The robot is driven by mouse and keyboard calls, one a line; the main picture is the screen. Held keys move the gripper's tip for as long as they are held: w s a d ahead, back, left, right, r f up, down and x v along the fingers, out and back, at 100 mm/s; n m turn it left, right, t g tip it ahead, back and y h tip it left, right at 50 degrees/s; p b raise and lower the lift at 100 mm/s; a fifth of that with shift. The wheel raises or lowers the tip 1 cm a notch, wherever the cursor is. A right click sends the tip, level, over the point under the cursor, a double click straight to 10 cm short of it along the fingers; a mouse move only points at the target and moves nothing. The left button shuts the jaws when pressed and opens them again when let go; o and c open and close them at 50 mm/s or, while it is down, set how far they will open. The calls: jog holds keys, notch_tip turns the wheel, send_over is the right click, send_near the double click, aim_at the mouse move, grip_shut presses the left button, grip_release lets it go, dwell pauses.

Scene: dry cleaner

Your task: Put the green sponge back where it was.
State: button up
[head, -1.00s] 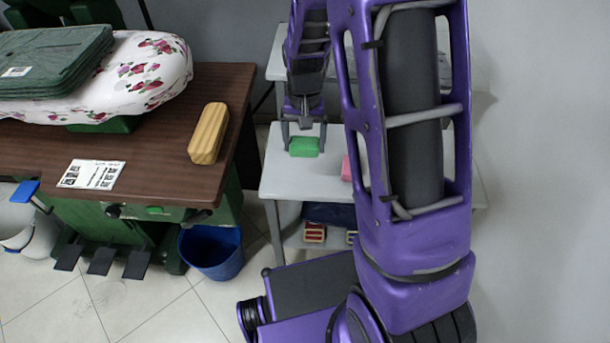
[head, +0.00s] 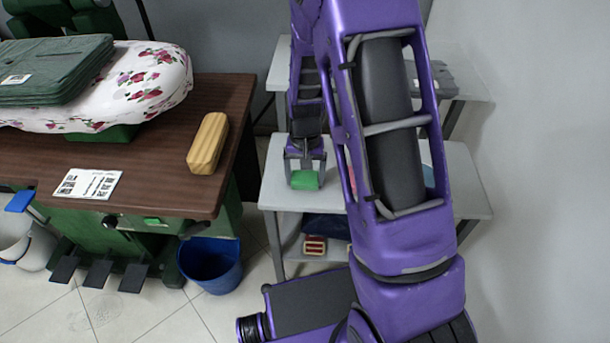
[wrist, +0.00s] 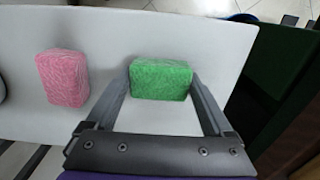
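The green sponge (head: 305,180) is between the two fingers of my gripper (head: 305,172), over the grey shelf top (head: 275,190) near its front. In the wrist view the green sponge (wrist: 161,79) fills the gap between the fingertips of my gripper (wrist: 161,80), which press on its two short ends. I cannot tell if its underside touches the shelf. A pink sponge (wrist: 64,78) lies to its left on the grey top (wrist: 105,30), apart from it. In the head view my arm hides most of the pink sponge.
A brown table (head: 150,195) with a wooden block (head: 208,143) and a white card (head: 87,184) stands on the left. A blue bin (head: 212,265) is on the floor below. A red-and-cream item (head: 314,245) lies on the lower shelf. A wall bounds the right.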

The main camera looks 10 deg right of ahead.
aim_at(305, 176)
jog(key=shift+o, duration=0.8)
jog(key=shift+r, duration=0.1)
notch_tip(305, 176, up, 12)
jog(key=p, duration=0.2)
